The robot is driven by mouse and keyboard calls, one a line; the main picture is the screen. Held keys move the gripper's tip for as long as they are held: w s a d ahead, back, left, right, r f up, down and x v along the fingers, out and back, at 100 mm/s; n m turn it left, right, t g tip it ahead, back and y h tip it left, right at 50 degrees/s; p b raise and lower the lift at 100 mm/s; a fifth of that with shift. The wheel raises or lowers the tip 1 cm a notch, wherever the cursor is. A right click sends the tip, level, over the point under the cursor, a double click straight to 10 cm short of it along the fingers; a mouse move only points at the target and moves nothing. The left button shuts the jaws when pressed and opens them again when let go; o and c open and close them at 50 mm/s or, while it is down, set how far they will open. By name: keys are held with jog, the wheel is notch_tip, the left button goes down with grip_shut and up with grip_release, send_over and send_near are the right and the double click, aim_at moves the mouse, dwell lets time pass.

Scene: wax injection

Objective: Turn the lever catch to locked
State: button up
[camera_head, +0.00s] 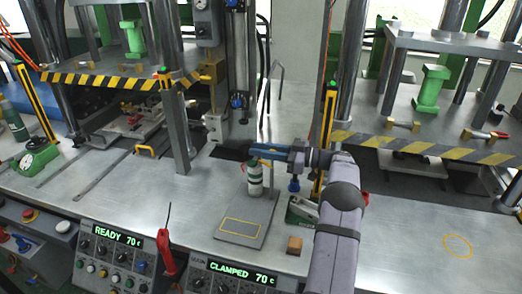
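My gripper (268,152) has blue fingers and points left from the end of my arm, in front of the middle press. A green and white bottle (254,178) stands just below the fingers; I cannot tell whether they touch it. The finger gap is too small to read. I cannot pick out the lever catch for certain; it may be small or hidden behind my gripper. A grey metal block (216,127) sits on the press just left of the fingers.
A grey plate (243,228) with a yellow outline lies in front of the bottle. A wooden block (295,245) and a red-handled tool (167,252) are nearby. The panels read "READY 70" and "CLAMPED 70". Yellow posts (328,130) flank the presses. The right bench is mostly clear.

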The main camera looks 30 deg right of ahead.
jog(key=o, duration=0.4)
jog(key=shift+r, duration=0.1)
notch_tip(320, 180, up, 10)
jog(key=shift+r+b, duration=0.1)
jog(key=shift+b, duration=0.85)
jog(key=shift+a, duration=0.1)
jog(key=w+a+r+m+t+h+p, duration=0.1)
jog(key=w+a+r+m+t+p, duration=0.15)
jog(key=r+t, duration=0.3)
jog(key=s+d+f+m+h+p, duration=0.1)
jog(key=s+f+m+h, duration=0.1)
jog(key=f+h, duration=0.3)
jog(key=s+d+f+m+g+h+p, duration=0.1)
jog(key=s+f+m+h+p, duration=0.1)
jog(key=f+m+h, duration=0.3)
jog(key=s+d+f+m+h+p, duration=0.1)
jog(key=s+d+f+m+h, duration=0.1)
jog(key=s+f+m+h, duration=0.2)
jog(key=shift+s+f+g+h, duration=0.15)
jog(key=shift+f+h, duration=0.35)
jog(key=shift+h, duration=0.7)
jog(key=shift+f+g+h, duration=0.2)
jog(key=shift+f+h, duration=0.25)
jog(key=shift+h, duration=0.75)
